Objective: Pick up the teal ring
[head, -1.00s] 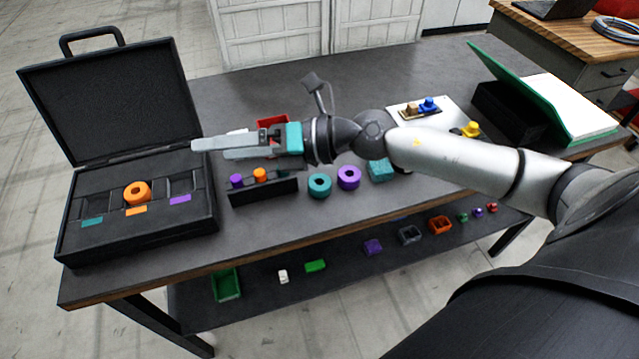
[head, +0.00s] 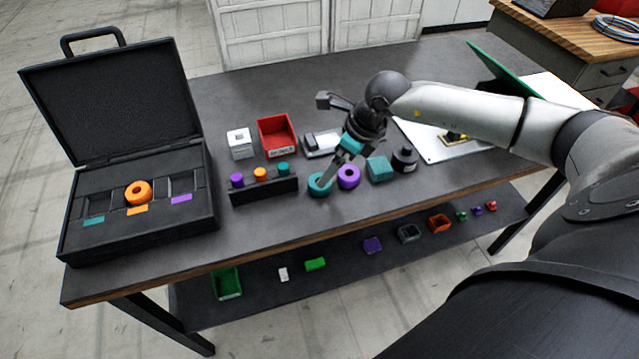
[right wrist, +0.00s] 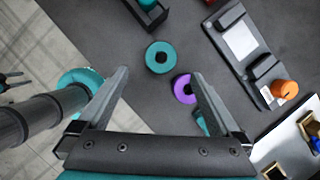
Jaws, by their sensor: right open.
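The teal ring (head: 314,181) lies flat on the dark table, left of the purple ring (head: 348,177).
An open black case (head: 70,232) at the left holds an orange ring (head: 137,193) in its middle slot. A peg holder (head: 262,190) stands close left of the teal ring; a teal block (head: 379,169) is to the right. A red bin (head: 277,137) stands behind.

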